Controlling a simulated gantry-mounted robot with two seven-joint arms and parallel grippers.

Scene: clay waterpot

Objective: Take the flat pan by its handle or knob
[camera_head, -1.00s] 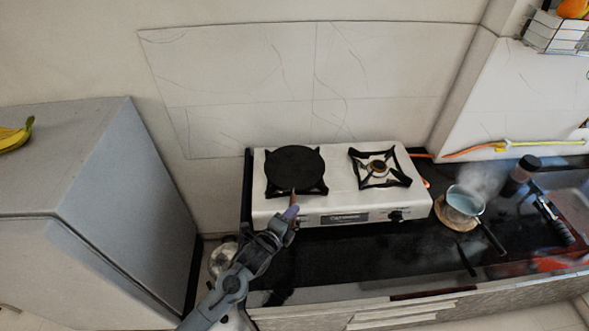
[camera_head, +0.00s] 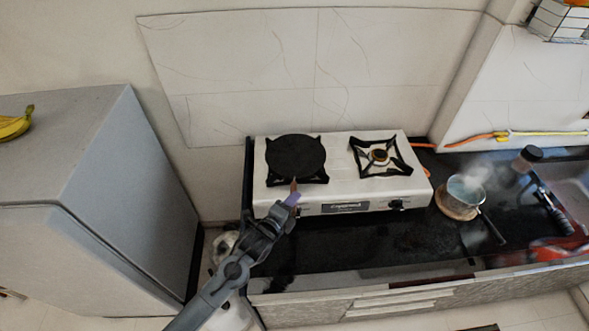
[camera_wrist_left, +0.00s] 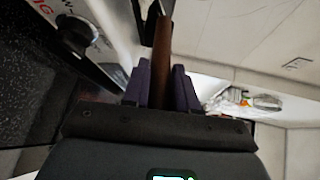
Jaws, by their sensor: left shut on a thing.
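The flat pan (camera_head: 295,156) is a round black disc lying on the left burner of the white stove in the head view. Its brown handle (camera_head: 293,185) points toward the front. My left gripper (camera_head: 291,199) is at the handle's front end, with its purple fingers shut on it. In the left wrist view the brown handle (camera_wrist_left: 162,62) runs between the two purple fingers (camera_wrist_left: 160,88). The pan's disc is mostly out of that view. My right gripper is not in view.
The white two-burner stove (camera_head: 345,191) stands on a black counter (camera_head: 390,240). The right burner (camera_head: 380,156) is empty. A steaming pot (camera_head: 466,191) sits on a round wooden mat at the right. A grey fridge (camera_head: 120,200) stands at the left.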

